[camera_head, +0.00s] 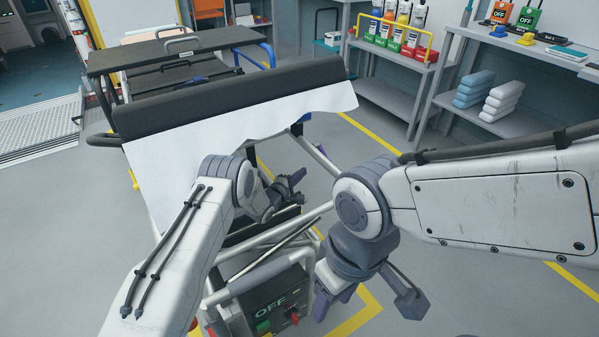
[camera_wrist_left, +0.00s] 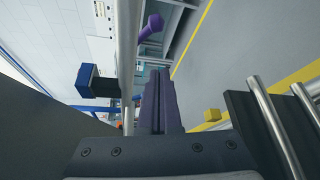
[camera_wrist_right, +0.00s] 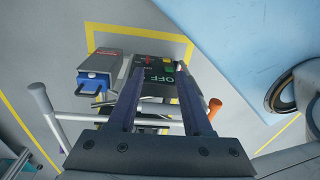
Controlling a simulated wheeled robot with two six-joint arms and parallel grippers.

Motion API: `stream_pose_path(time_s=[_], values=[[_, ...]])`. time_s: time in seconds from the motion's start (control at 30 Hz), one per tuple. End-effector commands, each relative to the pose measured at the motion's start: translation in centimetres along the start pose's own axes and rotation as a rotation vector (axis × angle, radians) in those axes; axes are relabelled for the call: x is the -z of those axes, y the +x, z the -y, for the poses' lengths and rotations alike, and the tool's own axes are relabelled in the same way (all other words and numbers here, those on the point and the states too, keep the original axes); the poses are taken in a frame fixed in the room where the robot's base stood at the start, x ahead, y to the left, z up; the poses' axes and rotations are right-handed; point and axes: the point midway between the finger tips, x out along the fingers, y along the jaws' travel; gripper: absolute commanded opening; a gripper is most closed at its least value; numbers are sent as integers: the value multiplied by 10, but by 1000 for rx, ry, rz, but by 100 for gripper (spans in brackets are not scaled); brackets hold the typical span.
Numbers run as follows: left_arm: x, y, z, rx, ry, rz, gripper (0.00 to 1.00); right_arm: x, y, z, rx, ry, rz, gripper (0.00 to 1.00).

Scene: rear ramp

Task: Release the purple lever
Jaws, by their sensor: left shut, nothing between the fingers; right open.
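The purple lever (camera_wrist_left: 150,28) shows in the left wrist view as a violet knob on a short stem, beside a pale upright bar. My right gripper (camera_head: 334,297) is lower, pointing down beside the OFF panel (camera_head: 272,308). Its fingers (camera_wrist_right: 163,92) are open and empty.
A black roller (camera_head: 230,95) with a white sheet (camera_head: 200,150) spans the cart behind my left arm. Shelves (camera_head: 390,95) with bottles stand at the back right. An orange-ended handle (camera_wrist_right: 214,108) shows near my right fingers. Yellow-lined floor is clear at right.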

Motion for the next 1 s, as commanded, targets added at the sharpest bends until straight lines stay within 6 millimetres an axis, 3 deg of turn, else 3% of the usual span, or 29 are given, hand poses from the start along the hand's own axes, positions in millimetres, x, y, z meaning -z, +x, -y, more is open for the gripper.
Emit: stream_pose_path(time_s=[0.23,0.27,0.37,0.4,0.57,0.67,0.77,0.87,1.0], values=[[9,-5,-2,-3,-2,-11,0,0,0,0,0,0,0,50],[9,-5,-2,-3,-2,-11,0,0,0,0,0,0,0,42],[6,-4,-6,5,14,-15,0,0,0,0,0,0,0,4],[2,-3,-10,18,35,-20,0,0,0,0,0,0,0,0],[-29,0,-43,132,221,-58,0,0,0,0,0,0,0,0],[-62,-13,-68,260,402,-74,0,0,0,0,0,0,0,0],[-98,-42,-89,411,592,-60,0,0,0,0,0,0,0,0],[-135,-86,-104,563,773,-8,0,0,0,0,0,0,0,0],[-183,-169,-113,769,1009,133,0,0,0,0,0,0,0,0]])
